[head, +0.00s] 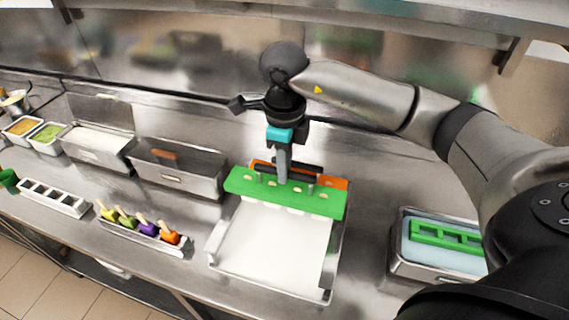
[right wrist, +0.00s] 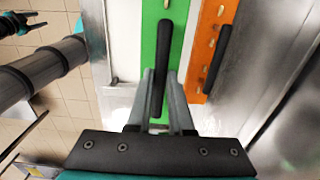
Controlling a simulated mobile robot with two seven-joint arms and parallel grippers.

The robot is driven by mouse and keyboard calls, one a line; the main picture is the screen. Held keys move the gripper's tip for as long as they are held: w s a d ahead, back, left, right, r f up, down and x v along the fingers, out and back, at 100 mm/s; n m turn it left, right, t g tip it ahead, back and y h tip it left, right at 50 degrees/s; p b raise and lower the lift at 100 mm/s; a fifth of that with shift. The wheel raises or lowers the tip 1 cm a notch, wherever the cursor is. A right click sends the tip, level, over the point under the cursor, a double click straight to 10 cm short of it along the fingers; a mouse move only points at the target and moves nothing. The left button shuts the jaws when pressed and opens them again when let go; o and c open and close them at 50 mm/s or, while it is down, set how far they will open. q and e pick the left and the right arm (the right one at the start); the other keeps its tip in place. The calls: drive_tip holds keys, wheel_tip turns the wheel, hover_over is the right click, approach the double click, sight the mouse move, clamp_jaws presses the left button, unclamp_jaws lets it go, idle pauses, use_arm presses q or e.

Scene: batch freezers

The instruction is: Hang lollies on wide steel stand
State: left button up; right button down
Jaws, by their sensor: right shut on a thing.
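The wide steel stand (head: 331,262) stands on the counter, with a white surface inside it. A green lolly holder (head: 240,183) with a black handle (right wrist: 162,62) lies across its back part; pale stick ends show along its top. I cannot tell whether it rests on the rims or is just above them. An orange lolly holder (head: 335,183) with its own dark handle is close behind it. My right gripper (head: 283,178) is shut on the green holder's handle. My left gripper (right wrist: 14,24) shows only at the right wrist view's top left corner.
A steel tub (head: 402,272) with pale blue contents and a green rack (head: 445,237) is on the right. On the left are a tray of colourful lollies (head: 150,231), a white slotted holder (head: 55,197) and steel bins (head: 178,168). A steel wall closes the back.

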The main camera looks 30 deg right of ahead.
sight(285, 188)
drive_tip(key=shift+r, duration=0.1)
idle(0.3)
drive_tip(key=shift+f+b, duration=0.25)
drive_tip(key=shift+b, duration=0.2)
idle(0.8)
drive_tip(key=shift+f+b, duration=3.15)
drive_tip(key=shift+f, duration=0.3)
idle(1.7)
drive_tip(key=c, duration=0.7)
unclamp_jaws()
drive_tip(key=shift+c, duration=0.2)
